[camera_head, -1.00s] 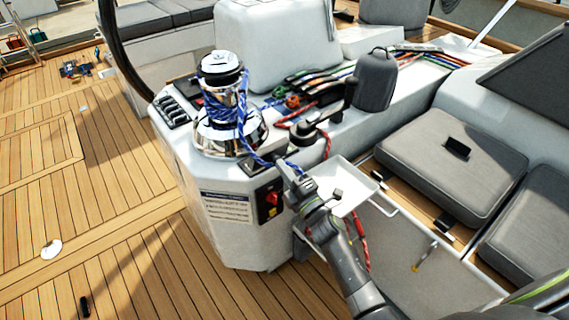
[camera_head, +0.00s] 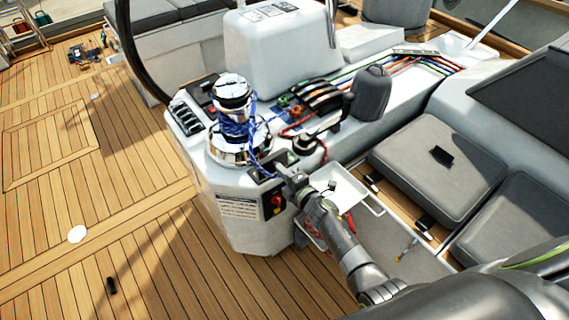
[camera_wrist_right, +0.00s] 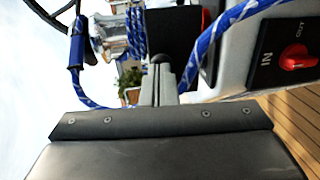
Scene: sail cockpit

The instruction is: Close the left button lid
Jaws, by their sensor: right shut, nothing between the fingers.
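Small dark button panels (camera_head: 284,159) sit on the white coaming just right of the winch base. My right gripper (camera_head: 281,171) is at their near edge, shut and empty, and partly covers this spot. In the right wrist view its closed fingers (camera_wrist_right: 162,82) point at a flat black square piece (camera_wrist_right: 173,40) just beyond the tips. I cannot tell whether this piece is the left button lid, how far a lid stands open, or whether the fingers touch it. My left gripper is not in view.
A chrome winch (camera_head: 236,125) wrapped in blue rope stands left of my gripper. The blue rope (camera_wrist_right: 215,32) loops close around the fingers in the wrist view. A red switch (camera_head: 277,199) is on the side wall below. A white tray (camera_head: 345,192) lies to the right.

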